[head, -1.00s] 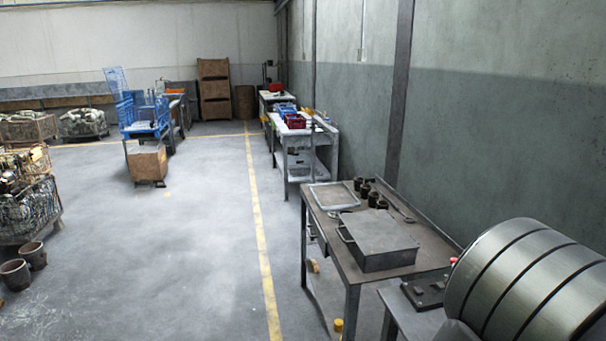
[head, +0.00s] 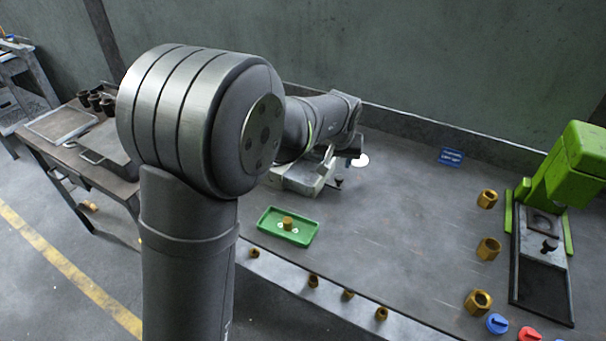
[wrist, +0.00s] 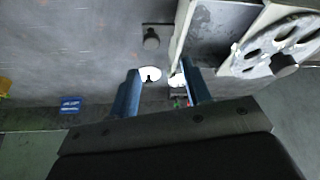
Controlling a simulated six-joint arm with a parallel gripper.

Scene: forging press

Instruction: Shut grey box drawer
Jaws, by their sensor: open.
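A light grey metal box (head: 298,180) stands on the bench in the head view, partly hidden behind my arm. In the wrist view its pale edge (wrist: 183,35) and what looks like an open drawer with a grey interior (wrist: 215,28) show at the upper right. A dark knob (wrist: 151,40) shows to the left of that edge; it also shows in the head view (head: 338,183). My gripper (wrist: 163,90) is open, its two blue fingers apart with nothing held. The pale edge reaches down close to the right finger; I cannot tell whether they touch.
A pale disc with holes (wrist: 280,45) is at the box's right. A green tray (head: 268,233) with a brass piece lies in front of it. Brass nuts (head: 488,248) and a green press (head: 570,165) are at the right. The bench middle is clear. A blue sign (head: 451,157) is at the back.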

